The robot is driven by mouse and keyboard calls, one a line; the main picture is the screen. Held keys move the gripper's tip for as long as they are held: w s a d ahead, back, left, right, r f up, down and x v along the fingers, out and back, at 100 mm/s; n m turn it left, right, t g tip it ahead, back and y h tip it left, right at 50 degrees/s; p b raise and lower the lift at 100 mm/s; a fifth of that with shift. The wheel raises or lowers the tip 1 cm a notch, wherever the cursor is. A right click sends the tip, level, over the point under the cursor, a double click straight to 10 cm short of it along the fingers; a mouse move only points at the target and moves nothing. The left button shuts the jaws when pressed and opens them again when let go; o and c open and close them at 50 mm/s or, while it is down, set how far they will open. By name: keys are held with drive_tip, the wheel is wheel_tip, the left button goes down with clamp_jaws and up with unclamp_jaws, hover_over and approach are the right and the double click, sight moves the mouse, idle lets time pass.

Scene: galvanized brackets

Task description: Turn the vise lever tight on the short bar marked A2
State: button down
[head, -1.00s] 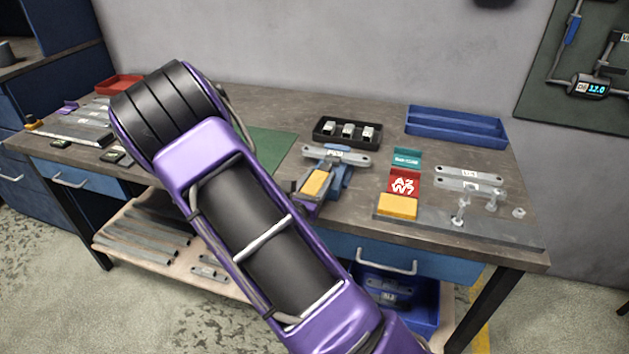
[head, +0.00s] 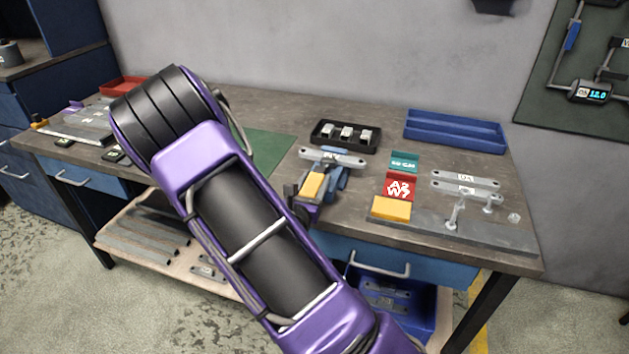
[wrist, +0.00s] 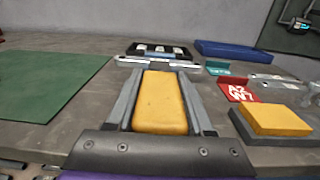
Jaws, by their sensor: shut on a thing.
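A short flat metal bar (head: 333,158) with a pale label lies across the blue vise (head: 336,183) at the bench's middle; the label is too small to read. The bar also shows beyond my fingers in the wrist view (wrist: 158,64). My gripper (head: 311,189) is in front of the vise, pointing at the bar. In the wrist view, my gripper (wrist: 160,104) is shut on a yellow block (wrist: 160,103), with a grey finger along each side. I cannot make out a separate vise lever; my gripper and arm hide part of the vise.
Behind the vise is a black tray (head: 345,135) with metal pieces. Right are a red card (head: 400,186), a teal card (head: 404,162), another yellow block (head: 391,208), two loose bars (head: 465,181) and upright pins. A blue tray (head: 455,132) stands behind. A green mat (head: 265,150) lies left.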

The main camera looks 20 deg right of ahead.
drive_tip(key=shift+c, duration=1.4)
unclamp_jaws()
drive_tip(key=p+v, duration=0.1)
drive_tip(key=v, duration=1.6)
drive_tip(key=shift+s, duration=0.25)
drive_tip(key=shift+a, duration=0.1)
